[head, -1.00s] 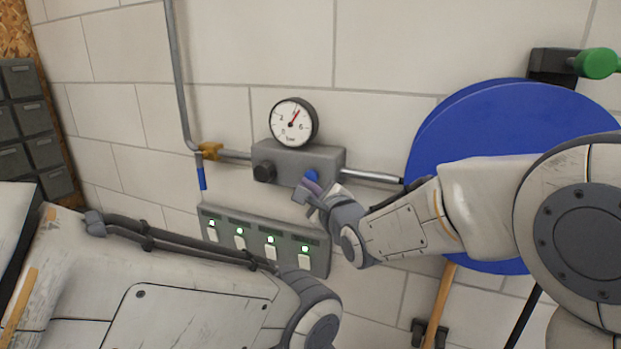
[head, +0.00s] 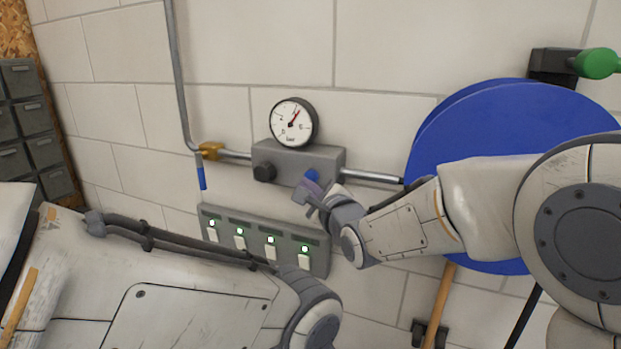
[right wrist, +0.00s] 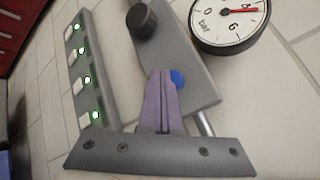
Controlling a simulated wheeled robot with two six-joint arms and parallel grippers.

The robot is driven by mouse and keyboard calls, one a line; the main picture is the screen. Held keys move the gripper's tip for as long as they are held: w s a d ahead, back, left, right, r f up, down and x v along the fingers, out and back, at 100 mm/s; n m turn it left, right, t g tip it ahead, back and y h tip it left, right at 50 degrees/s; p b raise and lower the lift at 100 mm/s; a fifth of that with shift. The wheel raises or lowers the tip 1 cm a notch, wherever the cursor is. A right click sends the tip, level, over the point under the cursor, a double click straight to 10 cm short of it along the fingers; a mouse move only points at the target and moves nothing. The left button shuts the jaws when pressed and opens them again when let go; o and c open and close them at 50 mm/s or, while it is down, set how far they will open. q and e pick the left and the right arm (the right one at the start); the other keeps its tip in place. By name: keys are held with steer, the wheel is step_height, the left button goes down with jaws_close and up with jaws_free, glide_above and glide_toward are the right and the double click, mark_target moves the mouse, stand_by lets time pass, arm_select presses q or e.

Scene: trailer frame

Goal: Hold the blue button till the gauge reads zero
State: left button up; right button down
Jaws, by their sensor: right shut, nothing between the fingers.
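The blue button (head: 312,174) sits on the front of a grey valve block (head: 272,152) on the wall. The round gauge (head: 293,122) stands above the block; its red needle points up and right, between the 2 and the 6, well away from 0. My right gripper (head: 309,188) is shut and empty, its purple fingertips just below the button. In the right wrist view the closed fingers (right wrist: 161,75) lie right beside the blue button (right wrist: 178,79), which shows to their right. I cannot tell whether they touch it. My left gripper is out of view.
A black knob (head: 264,173) is on the block, left of the button. A switch panel (head: 262,235) with several green lights hangs below. Pipes join the block on both sides. A large blue disc (head: 480,120) is behind my right arm.

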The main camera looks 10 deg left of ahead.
steer(key=shift+w, duration=0.15)
stand_by(0.6)
steer(key=shift+w, duration=0.25)
steer(key=shift+w+d, duration=0.2)
steer(key=shift+w, duration=0.35)
stand_by(2.1)
steer(key=shift+s, duration=0.1)
steer(key=shift+s+a+b, duration=0.2)
steer(key=shift+s+b, duration=0.4)
steer(key=shift+s, duration=0.25)
